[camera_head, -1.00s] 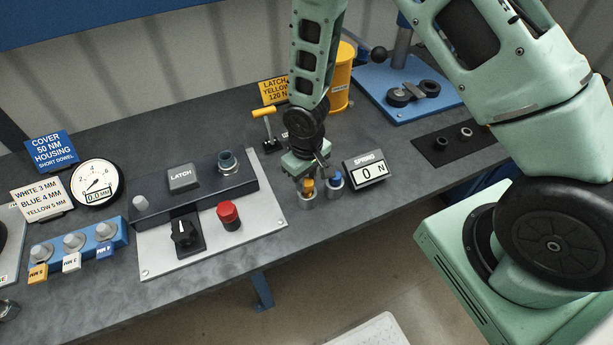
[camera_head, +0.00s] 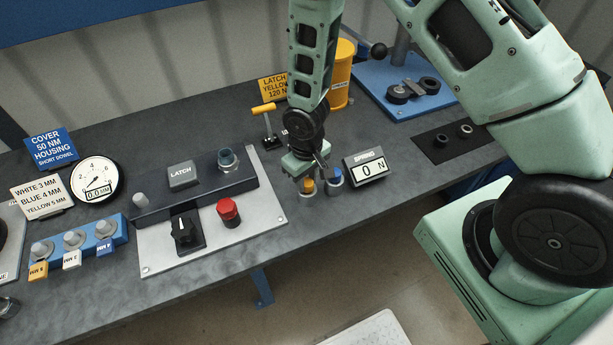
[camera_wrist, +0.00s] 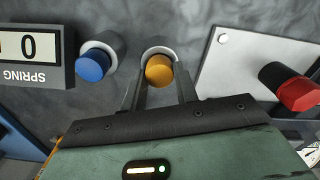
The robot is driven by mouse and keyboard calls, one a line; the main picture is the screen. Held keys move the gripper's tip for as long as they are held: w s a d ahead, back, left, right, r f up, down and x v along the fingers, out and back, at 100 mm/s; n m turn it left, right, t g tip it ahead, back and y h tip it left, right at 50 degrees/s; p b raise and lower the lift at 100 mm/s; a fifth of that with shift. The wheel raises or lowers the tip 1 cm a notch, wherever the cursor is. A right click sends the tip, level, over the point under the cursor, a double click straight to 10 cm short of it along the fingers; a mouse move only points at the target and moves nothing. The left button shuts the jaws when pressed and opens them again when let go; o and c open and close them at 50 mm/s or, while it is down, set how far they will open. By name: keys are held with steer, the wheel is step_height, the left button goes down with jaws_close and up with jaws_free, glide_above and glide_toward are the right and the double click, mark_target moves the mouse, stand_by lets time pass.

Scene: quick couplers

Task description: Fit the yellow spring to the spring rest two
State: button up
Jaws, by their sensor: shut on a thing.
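The yellow spring (camera_head: 308,187) stands upright in a pale round cup near the table's front edge. In the wrist view the yellow spring (camera_wrist: 159,70) shows as a yellow round top between my two fingers. My gripper (camera_wrist: 160,84) points down and is shut on it; in the head view my gripper (camera_head: 309,178) partly hides the spring. A blue spring (camera_head: 334,177) stands in a similar cup just to the right, apart from my fingers; it is also in the wrist view (camera_wrist: 93,65). I cannot tell which holder is spring rest two.
A SPRING display (camera_head: 367,166) reading 0 N stands right of the springs. A grey panel (camera_head: 160,250) with a red button (camera_head: 229,212), black knob and LATCH block lies left. A yellow-handled tool (camera_head: 266,118) and yellow cylinder (camera_head: 341,80) stand behind.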

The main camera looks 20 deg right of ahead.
steer(key=shift+f, duration=0.15)
steer(key=o, duration=0.9)
step_height(320, 180, up, 17)
steer(key=b, duration=0.3)
stand_by(0.4)
steer(key=s+a+n+b, duration=0.1)
steer(key=s+a+b, duration=0.1)
steer(key=s, duration=0.4)
steer(key=s+a+r+n+b, duration=0.1)
steer(key=s+a+b, duration=0.1)
steer(key=s, duration=0.5)
steer(key=s+a+r+n+b, duration=0.1)
steer(key=s+a+n+b, duration=0.1)
steer(key=s, duration=0.5)
steer(key=shift+s+a+r+y, duration=0.1)
steer(key=shift+s+r+y, duration=0.05)
steer(key=shift+r+y, duration=0.15)
